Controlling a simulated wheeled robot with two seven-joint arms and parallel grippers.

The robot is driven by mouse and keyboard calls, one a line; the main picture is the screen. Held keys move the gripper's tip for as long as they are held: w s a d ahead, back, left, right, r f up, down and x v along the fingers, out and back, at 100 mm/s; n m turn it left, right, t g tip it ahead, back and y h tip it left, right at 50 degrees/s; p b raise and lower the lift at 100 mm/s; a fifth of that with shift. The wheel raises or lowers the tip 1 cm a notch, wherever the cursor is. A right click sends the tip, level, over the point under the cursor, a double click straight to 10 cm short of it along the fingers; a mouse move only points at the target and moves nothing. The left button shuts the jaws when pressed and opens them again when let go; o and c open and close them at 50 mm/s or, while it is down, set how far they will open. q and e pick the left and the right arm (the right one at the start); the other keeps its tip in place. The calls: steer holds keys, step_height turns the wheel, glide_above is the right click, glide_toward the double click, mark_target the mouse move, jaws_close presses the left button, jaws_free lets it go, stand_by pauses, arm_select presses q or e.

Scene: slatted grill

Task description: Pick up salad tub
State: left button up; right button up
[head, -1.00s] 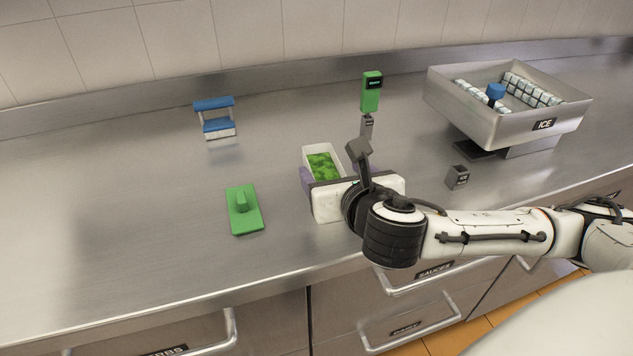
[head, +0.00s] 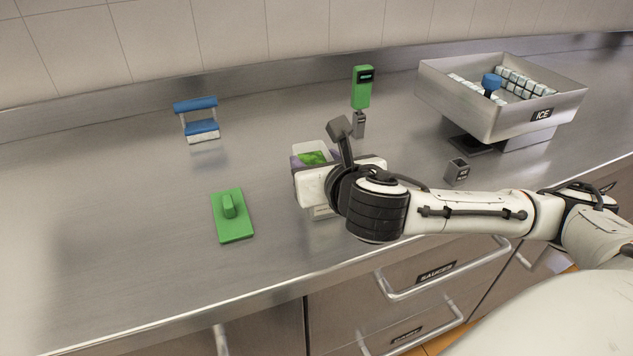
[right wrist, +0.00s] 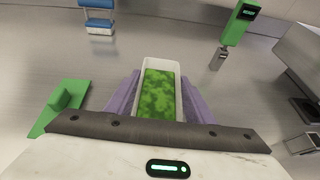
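The salad tub (head: 312,157) is a small white, open-topped box filled with green leaves. In the head view my right gripper (head: 300,165) partly hides it. In the right wrist view the tub (right wrist: 160,92) sits upright between the two purple fingers of my right gripper (right wrist: 160,98), with one finger against each long side. The gripper is shut on the tub and appears to hold it a little above the steel counter. The tub's near end is hidden by the gripper body. My left gripper is in neither view.
A green board with a handle (head: 233,218) lies to the left. A blue-and-white rack (head: 199,120) and a green-headed device (head: 361,90) stand behind. A steel ice bin (head: 500,105) and a small dark box (head: 457,171) are to the right.

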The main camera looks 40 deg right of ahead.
steer(key=c, duration=0.4)
steer(key=shift+o, duration=0.2)
steer(key=shift+r, duration=0.1)
steer(key=shift+r, duration=0.1)
step_height(320, 180, up, 10)
steer(key=p, duration=0.2)
step_height(320, 180, up, 5)
steer(key=p, duration=0.5)
